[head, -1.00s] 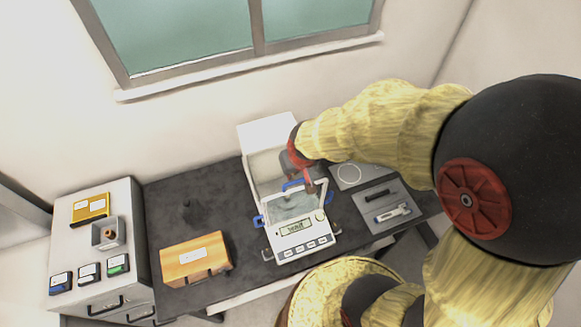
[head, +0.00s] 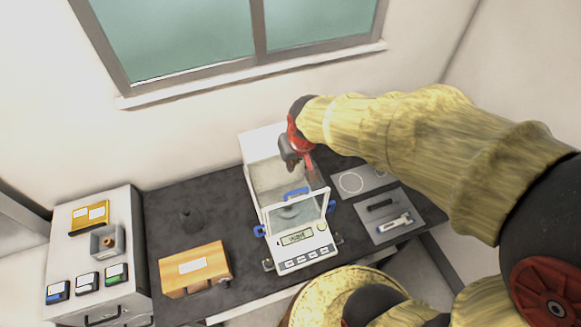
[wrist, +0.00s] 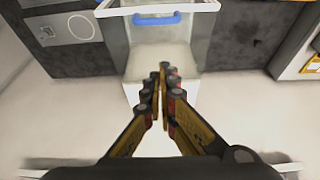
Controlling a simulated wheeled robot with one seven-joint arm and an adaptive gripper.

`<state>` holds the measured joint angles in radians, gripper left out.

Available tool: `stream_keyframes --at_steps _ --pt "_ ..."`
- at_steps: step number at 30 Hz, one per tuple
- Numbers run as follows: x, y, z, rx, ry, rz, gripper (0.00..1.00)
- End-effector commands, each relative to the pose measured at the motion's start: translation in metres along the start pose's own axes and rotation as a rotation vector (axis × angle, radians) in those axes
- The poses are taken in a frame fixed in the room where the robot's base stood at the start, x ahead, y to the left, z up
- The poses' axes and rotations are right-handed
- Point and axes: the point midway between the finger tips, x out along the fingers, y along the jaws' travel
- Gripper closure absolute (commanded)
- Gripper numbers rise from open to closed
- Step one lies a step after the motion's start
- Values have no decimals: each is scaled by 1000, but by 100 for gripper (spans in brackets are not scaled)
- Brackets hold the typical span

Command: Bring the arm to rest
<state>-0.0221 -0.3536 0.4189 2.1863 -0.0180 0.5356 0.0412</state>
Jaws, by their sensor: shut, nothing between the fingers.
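My gripper (head: 312,178) is over the weighing balance in the head view, above its open-topped glass chamber. In the wrist view my gripper (wrist: 162,72) has its fingers together with nothing between them. The balance (head: 306,254) stands on the dark table with its display and buttons facing front. Its draft shield, with blue handles, shows partly behind my gripper. A blue handle (wrist: 156,19) also shows in the wrist view, apart from the fingertips.
A wooden box (head: 195,270) lies left on the dark table (head: 160,220). A white cabinet (head: 75,235) at far left bears several small items. A grey tray (head: 372,222) with tools and a plate with a circle (head: 378,172) lie right. A window is behind.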

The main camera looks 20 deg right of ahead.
Motion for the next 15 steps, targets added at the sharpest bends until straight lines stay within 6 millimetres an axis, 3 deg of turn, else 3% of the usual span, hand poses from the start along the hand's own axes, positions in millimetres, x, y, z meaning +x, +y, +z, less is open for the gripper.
stream_keyframes --at_steps 6,15 --pt "-24 0 0 0 2 0 100" --pt "-28 0 3 -4 -12 0 100"
